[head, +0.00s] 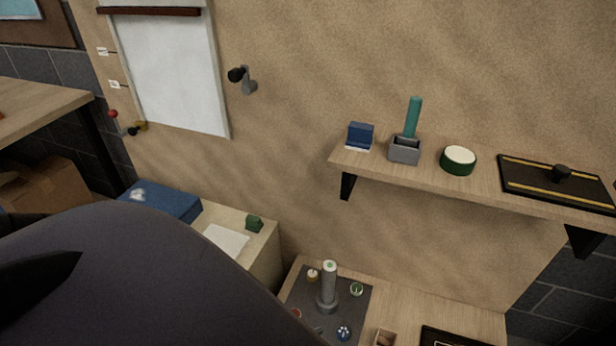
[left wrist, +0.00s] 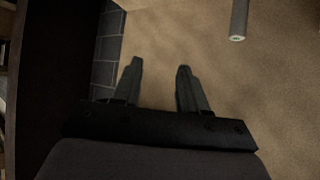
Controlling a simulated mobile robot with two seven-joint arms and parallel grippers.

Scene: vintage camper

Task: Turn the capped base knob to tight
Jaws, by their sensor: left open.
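A grey upright post (head: 328,290) with a pale cap and a wider round base stands on a dark mat (head: 303,300). Small round pieces surround it: a yellow-white one (head: 312,275), a green-white one (head: 356,289), a red one (head: 296,314) and a blue one (head: 343,333). I cannot tell which part is the capped base knob or how it is set. In the left wrist view, my left gripper (left wrist: 157,75) is open and empty. A grey cylinder (left wrist: 239,20) shows beyond it to the upper right, apart from the fingers. My right gripper is not in view.
A wall shelf (head: 480,190) overhangs the bench (head: 400,300) and holds a grey holder (head: 404,150), a green round tin (head: 458,160) and a black tray (head: 555,184). A blue box (head: 160,201) sits left. My dark arm link hides the lower left.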

